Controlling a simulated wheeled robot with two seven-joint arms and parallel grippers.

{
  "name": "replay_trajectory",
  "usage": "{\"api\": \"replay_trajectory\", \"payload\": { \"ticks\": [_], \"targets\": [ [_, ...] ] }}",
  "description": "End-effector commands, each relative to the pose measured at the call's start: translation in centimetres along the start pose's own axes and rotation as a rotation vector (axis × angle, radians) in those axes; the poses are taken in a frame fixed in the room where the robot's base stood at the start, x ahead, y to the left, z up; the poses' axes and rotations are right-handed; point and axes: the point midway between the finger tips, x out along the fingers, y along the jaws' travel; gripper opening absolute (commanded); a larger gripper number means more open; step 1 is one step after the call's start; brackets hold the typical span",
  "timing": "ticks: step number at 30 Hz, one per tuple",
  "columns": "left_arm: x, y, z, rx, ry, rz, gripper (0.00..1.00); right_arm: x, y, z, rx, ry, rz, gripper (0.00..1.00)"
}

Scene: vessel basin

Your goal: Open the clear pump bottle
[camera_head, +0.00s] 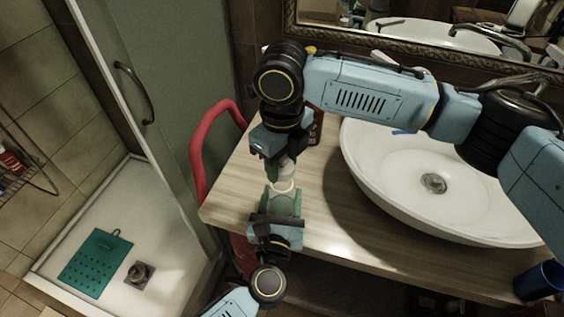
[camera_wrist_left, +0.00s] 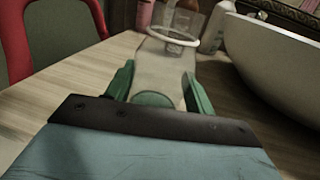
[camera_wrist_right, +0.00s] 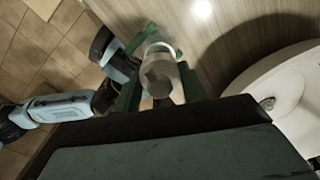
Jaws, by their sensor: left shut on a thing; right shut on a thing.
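The clear pump bottle (camera_head: 285,206) stands upright near the left end of the wooden counter. My left gripper (camera_wrist_left: 160,88) is shut on its see-through body from the front. The body (camera_wrist_left: 160,68) shows between the green fingers, with a pale ring around the upper part. My right gripper (camera_head: 281,165) reaches down from above and is shut on the pale pump top (camera_head: 286,168). The top (camera_wrist_right: 158,72) also shows between the fingers in the right wrist view. Whether the top is apart from the body I cannot tell.
The white basin (camera_head: 365,185) takes up the counter's right side, under my right arm. A brown bottle (camera_wrist_left: 184,20), a pink one (camera_wrist_left: 144,14) and a white one (camera_wrist_left: 216,24) stand behind. A red curved frame (camera_head: 198,150) is at the left edge. A dark blue cup (camera_head: 540,280) stands front right.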

Motion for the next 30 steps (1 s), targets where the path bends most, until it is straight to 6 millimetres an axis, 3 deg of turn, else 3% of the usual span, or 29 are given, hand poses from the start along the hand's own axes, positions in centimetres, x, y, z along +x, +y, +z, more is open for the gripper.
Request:
{"api": "replay_trajectory", "payload": {
  "ticks": [6, 13, 14, 15, 20, 30],
  "targets": [
    [0.0, 0.0, 0.0, 0.0, 0.0, 0.0, 0.0, -2.8, 0.0, 0.1, -0.002, -0.003, -0.001, 0.14],
    [0.0, 0.0, 0.0, 0.0, 0.0, 0.0, 0.0, -3.2, 0.0, 0.0, -0.001, -0.001, 0.001, 0.14],
    [0.0, 0.0, 0.0, 0.0, 0.0, 0.0, 0.55, -3.2, 0.0, 0.0, -0.001, -0.001, 0.001, 0.14],
    [0.0, 0.0, 0.0, 0.0, 0.0, 0.0, 0.6, -3.2, 0.0, 0.0, -0.001, -0.001, 0.0, 0.14],
    [0.0, 0.0, 0.0, 0.0, 0.0, 0.0, 0.79, -3.2, 0.0, 0.0, -0.001, -0.001, 0.001, 0.14],
    [-0.5, 0.0, 0.0, -0.001, 0.001, 0.0, 0.79, -3.1, 0.0, 0.0, -0.001, -0.001, 0.001, 0.14]
  ]
}}
